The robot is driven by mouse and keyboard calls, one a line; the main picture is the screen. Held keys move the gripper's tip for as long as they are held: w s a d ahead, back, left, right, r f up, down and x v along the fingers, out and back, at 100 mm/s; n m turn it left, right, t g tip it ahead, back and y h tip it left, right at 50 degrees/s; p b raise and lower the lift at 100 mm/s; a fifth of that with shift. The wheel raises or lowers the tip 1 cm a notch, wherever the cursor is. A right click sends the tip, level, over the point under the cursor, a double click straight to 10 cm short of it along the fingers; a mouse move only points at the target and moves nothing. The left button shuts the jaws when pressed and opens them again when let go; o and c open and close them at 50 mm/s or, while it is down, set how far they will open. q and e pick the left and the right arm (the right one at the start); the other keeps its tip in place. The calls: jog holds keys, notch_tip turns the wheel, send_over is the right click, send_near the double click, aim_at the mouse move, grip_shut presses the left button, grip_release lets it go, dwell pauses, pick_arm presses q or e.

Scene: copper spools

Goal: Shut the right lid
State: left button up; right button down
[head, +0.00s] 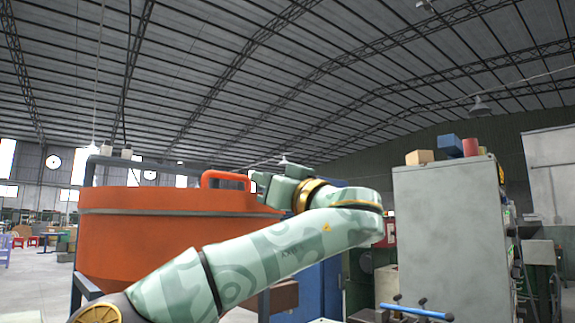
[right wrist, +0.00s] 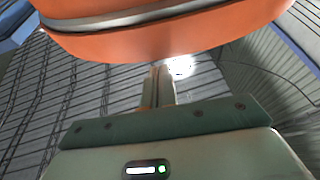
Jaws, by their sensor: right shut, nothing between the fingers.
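A large orange round vessel (head: 150,245) stands at left in the head view, with a grey band around its upper part. Its orange top part, seemingly a lid (head: 165,198), carries a raised orange handle (head: 225,176). I cannot tell whether this is the right lid or how far it is shut. My right gripper (head: 262,184) is beside the handle's right end, partly hidden behind its own wrist. In the right wrist view its fingers (right wrist: 158,88) are together and empty, below the orange curved body (right wrist: 170,38); contact is unclear. My left gripper is out of view.
A grey cabinet (head: 448,235) stands at right with small boxes on top. A blue-handled bar (head: 420,312) is at the lower right. My pale green arm crosses in front of the vessel. A dark frame (head: 80,288) stands by the vessel.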

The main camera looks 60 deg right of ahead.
jog(key=r+v, duration=0.1)
jog(key=v, duration=0.8)
jog(key=shift+s+a+r, duration=0.25)
jog(key=shift+s, duration=0.3)
